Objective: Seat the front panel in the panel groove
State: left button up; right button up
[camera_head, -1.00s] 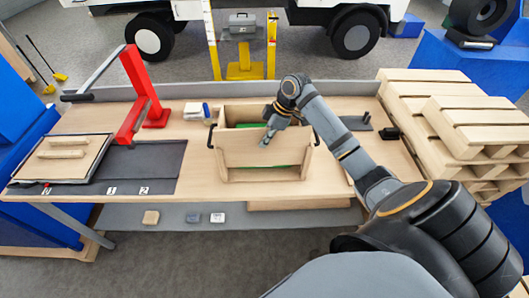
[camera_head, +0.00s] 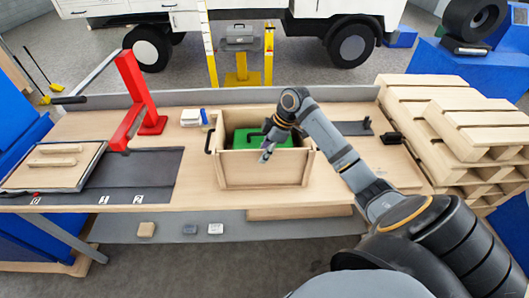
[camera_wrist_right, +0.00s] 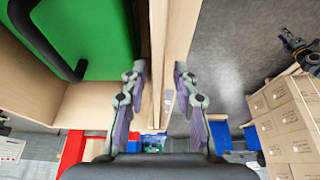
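The front panel (camera_head: 250,172) is a plain wooden board. It stands upright across the near side of the wooden crate (camera_head: 217,122), between the side walls, with no gap visible below it. The groove itself is hidden. My right gripper (camera_head: 266,152) is at the panel's top edge, near its middle. In the right wrist view its two fingers (camera_wrist_right: 160,78) are spread, one on each side of the panel (camera_wrist_right: 183,25), with space beside the board.
A green case (camera_head: 285,140) with a black handle lies inside the crate. A red lever press (camera_head: 140,95) stands at left beside a panelled board (camera_head: 75,175) and dark mat. Pallets (camera_head: 450,115) are stacked at right. Small blocks lie on the lower shelf.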

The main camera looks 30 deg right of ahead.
jog(key=shift+d, duration=0.15)
jog(key=b+v, duration=0.3)
jog(key=v, duration=0.8)
jog(key=shift+s+d+r, duration=0.1)
jog(key=shift+r, duration=0.35)
